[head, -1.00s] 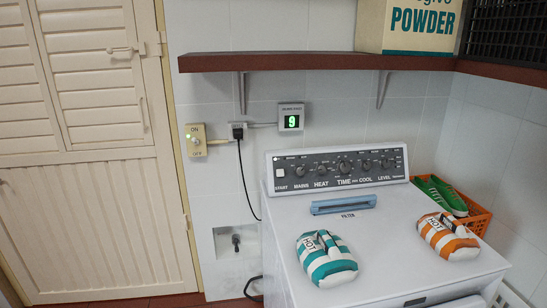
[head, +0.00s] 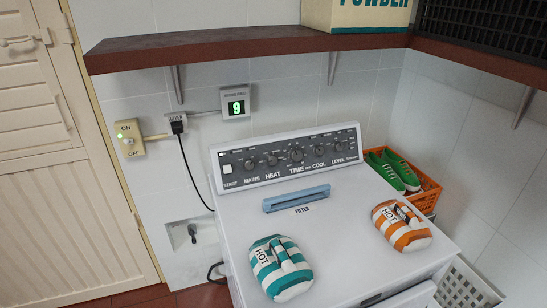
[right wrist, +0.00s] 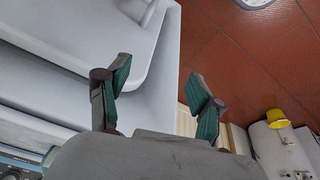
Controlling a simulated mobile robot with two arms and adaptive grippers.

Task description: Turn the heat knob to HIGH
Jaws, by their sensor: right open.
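The heat knob (head: 272,160) is a small dark round knob above the word HEAT on the machine's dark control panel (head: 290,158). Its pointer setting is too small to read. Other knobs for MAINS, TIME, COOL and LEVEL sit in the same row, and a white START button (head: 227,169) is at the left end. My right gripper (right wrist: 158,100) shows in the right wrist view, open and empty, beside white machine surfaces with red floor tiles behind. No gripper shows in the head view.
On the white machine top (head: 335,230) lie a teal striped mitt (head: 280,268) and an orange striped mitt (head: 401,226), behind them a blue FILTER handle (head: 296,199). An orange basket (head: 425,199) holds green shoes. A brown shelf (head: 250,48) overhangs the panel.

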